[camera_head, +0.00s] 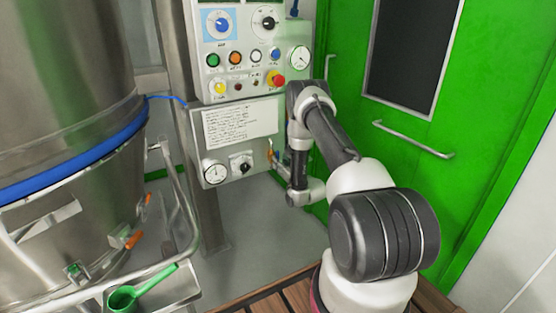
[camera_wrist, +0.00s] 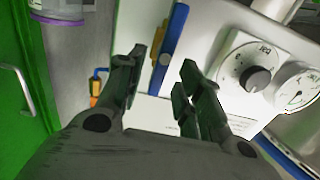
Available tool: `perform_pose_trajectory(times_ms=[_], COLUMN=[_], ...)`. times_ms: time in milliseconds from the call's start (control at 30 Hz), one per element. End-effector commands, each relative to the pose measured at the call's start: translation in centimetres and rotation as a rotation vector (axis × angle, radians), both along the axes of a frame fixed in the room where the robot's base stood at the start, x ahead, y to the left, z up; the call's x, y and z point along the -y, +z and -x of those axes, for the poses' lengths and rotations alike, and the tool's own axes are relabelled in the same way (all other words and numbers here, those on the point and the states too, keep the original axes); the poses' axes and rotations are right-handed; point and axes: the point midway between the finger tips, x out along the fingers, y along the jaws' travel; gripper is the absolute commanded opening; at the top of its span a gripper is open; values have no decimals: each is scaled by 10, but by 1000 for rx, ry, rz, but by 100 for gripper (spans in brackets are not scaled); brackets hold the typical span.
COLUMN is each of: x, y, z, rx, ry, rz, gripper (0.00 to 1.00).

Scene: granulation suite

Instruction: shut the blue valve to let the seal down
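The blue valve's lever shows in the wrist view as a long, slightly tilted blue bar (camera_wrist: 170,48) at the edge of the white panel. My gripper (camera_wrist: 163,70) is open, one finger to each side of the bar in that picture. A gap shows on both sides, and I cannot tell whether the bar lies at fingertip depth. In the head view my arm reaches to the right edge of the lower panel (camera_head: 245,183); the lever cannot be made out clearly there.
A black-pointer knob (camera_wrist: 258,78) and a gauge (camera_wrist: 297,95) sit right of the fingers in the wrist view. An orange fitting (camera_wrist: 95,88) with blue tubing is at left. A green door (camera_head: 480,160) stands close right of my arm; a steel vessel (camera_head: 70,90) stands left.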

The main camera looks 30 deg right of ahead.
Motion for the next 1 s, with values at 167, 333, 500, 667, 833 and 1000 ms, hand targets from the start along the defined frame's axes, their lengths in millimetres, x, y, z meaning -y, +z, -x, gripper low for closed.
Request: perform_pose_trajectory(times_ms=[167,333,500,667,833,1000], x=[-1,-1,-1,-1,-1,-1], y=[0,0,0,0,0,0], z=[-26,-35,-35,-35,-35,-35], rx=[0,-1,-2,-2,-2,-2], ry=[1,-1,-1,-1,-1,-1], rz=[1,0,-1,0,0,-8], gripper=[36,36,36,16,0,0])
